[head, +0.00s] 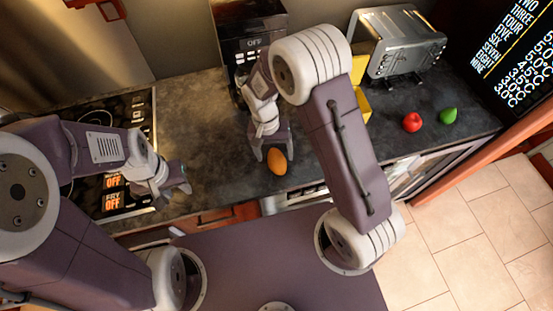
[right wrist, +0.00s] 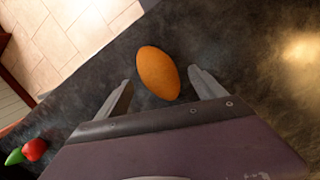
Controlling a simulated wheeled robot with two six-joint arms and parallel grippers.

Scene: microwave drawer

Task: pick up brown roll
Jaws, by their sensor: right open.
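The brown roll (head: 277,161) is an orange-brown oval lying on the dark countertop near its front edge in the head view. My right gripper (head: 273,157) is over the counter at the roll, with its fingers at the roll's far side. In the right wrist view the roll (right wrist: 158,73) lies in front of and between the two spread fingers of the right gripper (right wrist: 162,84), apart from both. The right gripper is open and empty. My left gripper (head: 184,178) is over the counter's left part near the stove; its finger gap is not clear.
A stove (head: 112,160) is at the left and a black appliance (head: 250,40) stands behind my right gripper. A toaster (head: 399,43), a yellow object (head: 361,100), a red apple (head: 412,122) and a green fruit (head: 448,115) are to the right. Counter left of the roll is clear.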

